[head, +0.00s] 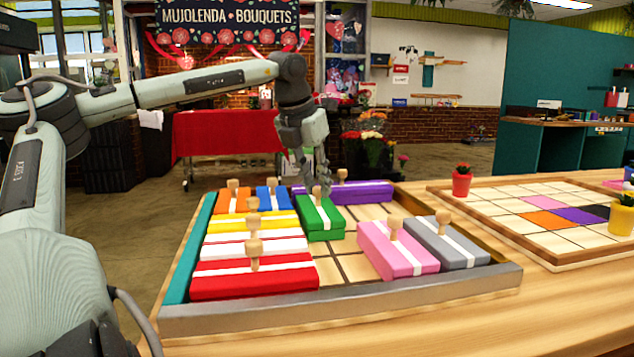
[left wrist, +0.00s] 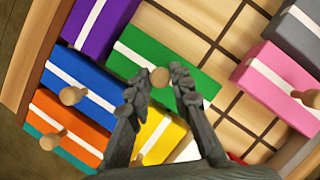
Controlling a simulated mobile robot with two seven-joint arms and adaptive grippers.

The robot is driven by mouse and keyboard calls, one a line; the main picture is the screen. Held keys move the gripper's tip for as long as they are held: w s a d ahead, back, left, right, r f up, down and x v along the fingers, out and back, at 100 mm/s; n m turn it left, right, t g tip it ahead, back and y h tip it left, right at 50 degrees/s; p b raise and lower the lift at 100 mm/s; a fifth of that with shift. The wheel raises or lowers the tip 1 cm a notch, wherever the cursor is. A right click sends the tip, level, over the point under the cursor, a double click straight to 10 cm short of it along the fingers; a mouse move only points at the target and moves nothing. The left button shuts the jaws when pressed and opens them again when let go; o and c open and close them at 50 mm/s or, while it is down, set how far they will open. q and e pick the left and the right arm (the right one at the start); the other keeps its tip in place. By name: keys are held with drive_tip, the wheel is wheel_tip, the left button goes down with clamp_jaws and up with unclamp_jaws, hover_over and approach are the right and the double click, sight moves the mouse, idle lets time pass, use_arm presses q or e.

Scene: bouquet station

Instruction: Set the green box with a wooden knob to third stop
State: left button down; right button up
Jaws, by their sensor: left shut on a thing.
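The green box (head: 320,221) with a white stripe sits in the wooden tray (head: 340,315), between the blue box (head: 272,199) and the bare grid squares. My left gripper (head: 318,188) reaches down onto it from above. In the left wrist view, the green box (left wrist: 165,70) lies under my left gripper (left wrist: 160,82), whose fingers are shut on its round wooden knob (left wrist: 160,77). The lower part of the knob is hidden. My right gripper is not in view.
Orange, yellow, white and red boxes fill the tray's left side. A purple box (head: 345,192) lies at the back; pink (head: 398,250) and grey (head: 447,242) boxes lie at the right. Bare squares (head: 345,267) separate green from pink. A second board (head: 545,215) with small pots stands right.

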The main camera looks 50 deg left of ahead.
use_arm(q)
drive_tip(key=c, duration=1.4)
unclamp_jaws()
drive_tip(key=shift+o, duration=0.2)
drive_tip(key=v, duration=1.2)
